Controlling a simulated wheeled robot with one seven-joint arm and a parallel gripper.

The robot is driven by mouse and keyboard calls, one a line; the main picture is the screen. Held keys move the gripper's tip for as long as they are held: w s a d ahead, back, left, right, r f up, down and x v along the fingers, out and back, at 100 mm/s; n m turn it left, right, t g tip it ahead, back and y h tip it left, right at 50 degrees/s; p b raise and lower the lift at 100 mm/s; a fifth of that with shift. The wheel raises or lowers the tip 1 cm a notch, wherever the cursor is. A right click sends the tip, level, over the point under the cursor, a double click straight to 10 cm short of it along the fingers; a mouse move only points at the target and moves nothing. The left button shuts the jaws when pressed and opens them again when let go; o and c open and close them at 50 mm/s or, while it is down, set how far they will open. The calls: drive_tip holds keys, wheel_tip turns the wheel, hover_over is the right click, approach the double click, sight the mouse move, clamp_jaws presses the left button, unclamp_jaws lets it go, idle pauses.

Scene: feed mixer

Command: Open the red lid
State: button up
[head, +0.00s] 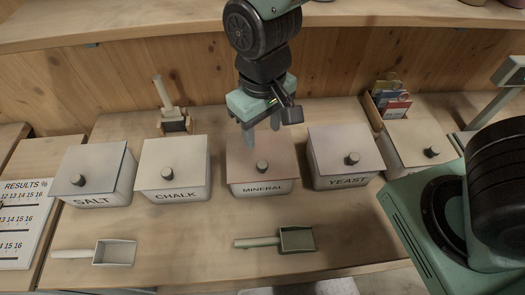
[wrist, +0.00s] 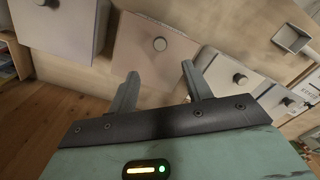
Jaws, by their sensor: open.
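No lid is strongly red. The lid with the most reddish tint, a dull pinkish one (head: 262,159), covers the white bin marked MINERAL (head: 264,188). My gripper (head: 262,135) is open and empty, pointing down over the back part of this lid. Its two fingers also show apart in the wrist view (wrist: 160,72). I cannot tell whether they touch the lid.
Closed bins marked SALT (head: 92,201), CHALK (head: 172,195) and YEAST (head: 346,181) stand in the same row. Two scoops, one pale (head: 114,253) and one greenish (head: 297,240), lie in front. A wooden box of coloured packets (head: 393,104) stands behind right. A shelf (head: 150,22) runs above.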

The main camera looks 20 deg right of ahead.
sight(263, 164)
wheel_tip(263, 164, down, 13)
drive_tip(key=shift+f+p, duration=0.1)
drive_tip(key=shift+p, duration=0.3)
clamp_jaws()
